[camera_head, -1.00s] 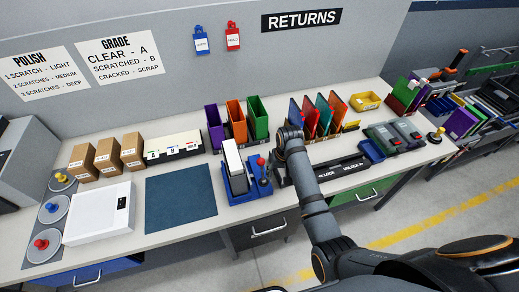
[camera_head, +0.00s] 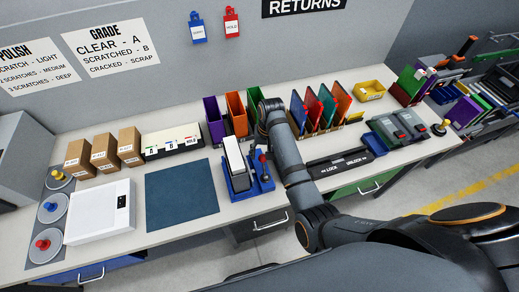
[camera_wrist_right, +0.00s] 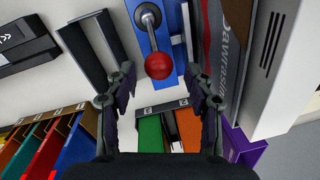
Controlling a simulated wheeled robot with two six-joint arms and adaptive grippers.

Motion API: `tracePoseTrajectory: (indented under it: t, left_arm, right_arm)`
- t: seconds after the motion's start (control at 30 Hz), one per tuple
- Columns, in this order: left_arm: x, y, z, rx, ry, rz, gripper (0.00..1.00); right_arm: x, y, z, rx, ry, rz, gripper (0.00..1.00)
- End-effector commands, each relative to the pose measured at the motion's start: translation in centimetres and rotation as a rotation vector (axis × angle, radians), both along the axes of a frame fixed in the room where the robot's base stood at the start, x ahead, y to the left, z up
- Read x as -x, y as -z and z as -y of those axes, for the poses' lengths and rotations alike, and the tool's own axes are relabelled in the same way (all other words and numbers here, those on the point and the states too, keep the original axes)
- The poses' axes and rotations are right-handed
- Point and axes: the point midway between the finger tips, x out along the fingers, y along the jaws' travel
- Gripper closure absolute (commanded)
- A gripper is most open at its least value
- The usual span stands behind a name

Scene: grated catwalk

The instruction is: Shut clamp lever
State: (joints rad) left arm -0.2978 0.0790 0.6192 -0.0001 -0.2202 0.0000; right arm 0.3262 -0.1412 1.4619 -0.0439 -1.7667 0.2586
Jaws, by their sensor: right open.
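The clamp (camera_head: 240,185) is a blue fixture on the bench with a pale upright slab (camera_head: 233,158) in it. Its lever ends in a red knob (camera_head: 262,158), on the slab's right side. In the right wrist view, the lever's metal shaft and red knob (camera_wrist_right: 158,66) show above the blue base (camera_wrist_right: 165,28). My right gripper (camera_wrist_right: 160,78) is open, with one finger on each side of the knob in the picture and visible gaps. Whether the knob is at fingertip depth I cannot tell. In the head view my right forearm and wrist hide most of this gripper. My left gripper is out of view.
A black LOCK/UNLOCK block (camera_head: 340,161) lies right of the clamp. Purple, orange and green bins (camera_head: 236,113) and coloured upright cases (camera_head: 322,108) stand behind. A dark blue mat (camera_head: 181,194) lies clear to the left, beside a white box (camera_head: 101,209).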

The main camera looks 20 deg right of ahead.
Motion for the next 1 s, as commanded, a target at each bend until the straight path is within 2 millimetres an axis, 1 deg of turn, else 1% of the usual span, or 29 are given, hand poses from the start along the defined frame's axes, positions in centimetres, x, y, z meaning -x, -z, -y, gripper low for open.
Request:
tracePoseTrajectory:
  t: [0.03, 0.1, 0.17, 0.27, 0.4, 0.57, 0.8, 1.0]
  left_arm:
    - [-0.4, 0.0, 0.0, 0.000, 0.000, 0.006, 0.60]
    - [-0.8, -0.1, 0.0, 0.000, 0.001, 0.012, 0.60]
    - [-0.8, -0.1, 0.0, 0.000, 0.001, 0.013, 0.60]
    - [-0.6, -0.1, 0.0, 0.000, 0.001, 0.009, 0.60]
    - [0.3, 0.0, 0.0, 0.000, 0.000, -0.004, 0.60]
    - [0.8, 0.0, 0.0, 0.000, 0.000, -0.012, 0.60]
    - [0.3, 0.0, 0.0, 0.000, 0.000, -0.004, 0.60]
    - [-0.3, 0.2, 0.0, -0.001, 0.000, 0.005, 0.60]
  right_arm:
    - [0.4, 0.6, 0.0, 0.001, 0.000, -0.001, 0.46]
    - [0.6, 1.1, 0.0, 0.001, 0.001, 0.000, 0.46]
    - [0.8, 1.3, 0.0, 0.001, 0.001, 0.000, 0.46]
    - [0.8, 1.4, 0.0, 0.001, 0.001, 0.001, 0.46]
    - [0.8, 1.3, 0.0, 0.001, 0.000, 0.001, 0.46]
    - [0.8, 1.3, 0.1, 0.001, 0.000, 0.001, 0.68]
    - [0.7, 1.3, 0.1, 0.001, 0.000, 0.001, 1.00]
    - [0.2, 1.4, 0.1, 0.001, 0.000, 0.014, 1.00]
